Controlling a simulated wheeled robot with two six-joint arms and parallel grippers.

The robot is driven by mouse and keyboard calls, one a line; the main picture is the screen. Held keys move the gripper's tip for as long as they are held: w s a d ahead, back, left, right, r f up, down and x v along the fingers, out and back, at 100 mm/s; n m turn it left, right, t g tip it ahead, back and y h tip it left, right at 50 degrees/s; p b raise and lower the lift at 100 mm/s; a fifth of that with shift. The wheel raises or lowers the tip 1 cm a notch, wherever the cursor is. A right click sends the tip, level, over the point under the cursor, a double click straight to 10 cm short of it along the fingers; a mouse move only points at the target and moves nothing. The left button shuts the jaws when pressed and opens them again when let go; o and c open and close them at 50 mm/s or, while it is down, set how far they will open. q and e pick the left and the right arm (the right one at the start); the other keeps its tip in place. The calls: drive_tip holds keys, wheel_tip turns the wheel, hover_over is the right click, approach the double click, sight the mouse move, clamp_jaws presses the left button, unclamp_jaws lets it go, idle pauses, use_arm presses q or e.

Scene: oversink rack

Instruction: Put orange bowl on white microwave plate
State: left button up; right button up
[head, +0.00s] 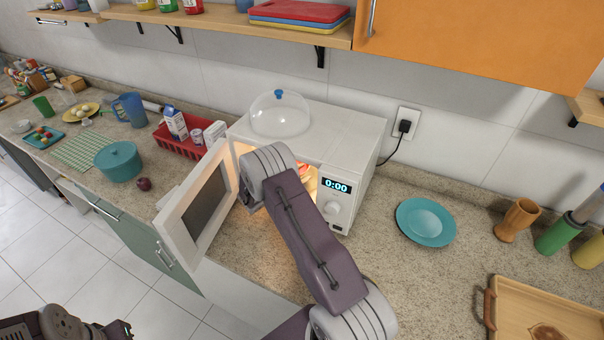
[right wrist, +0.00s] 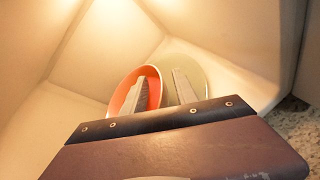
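The orange bowl (right wrist: 122,90) is inside the open white microwave (head: 310,125), in front of its back wall. In the right wrist view it overlaps the left part of the pale microwave plate (right wrist: 200,78). I cannot tell whether the bowl's base touches the plate. My right gripper (right wrist: 165,85) reaches into the microwave with its fingers apart, one inside the bowl and one outside its right rim. A narrow gap shows between the rim and the outer finger. In the head view my right forearm hides most of the cavity.
The microwave door (head: 198,208) stands open to the left of my right arm. A clear dome lid (head: 280,115) sits on the microwave. A teal plate (head: 425,222) lies on the counter to the right, with a wooden tray (head: 550,312) nearer. A teal pot (head: 118,162) stands left.

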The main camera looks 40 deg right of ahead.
drive_tip(key=shift+r+p, duration=0.25)
drive_tip(key=shift+p, duration=0.05)
drive_tip(key=b+v, duration=0.3)
drive_tip(key=v, duration=0.8)
drive_tip(key=s+a+f+m+g+y, duration=0.2)
drive_tip(key=s+m+y, duration=0.1)
drive_tip(key=s, duration=0.4)
drive_tip(key=s+a+f+m+g+y, duration=0.1)
drive_tip(key=s+a+m+g+y, duration=0.15)
drive_tip(key=s, duration=0.35)
drive_tip(key=s+a+m+t+y, duration=0.1)
drive_tip(key=s+a+m+y, duration=0.7)
drive_tip(key=a+m, duration=0.2)
drive_tip(key=shift+a, duration=0.85)
drive_tip(key=shift+s+r+t, duration=0.1)
drive_tip(key=shift+t, duration=0.15)
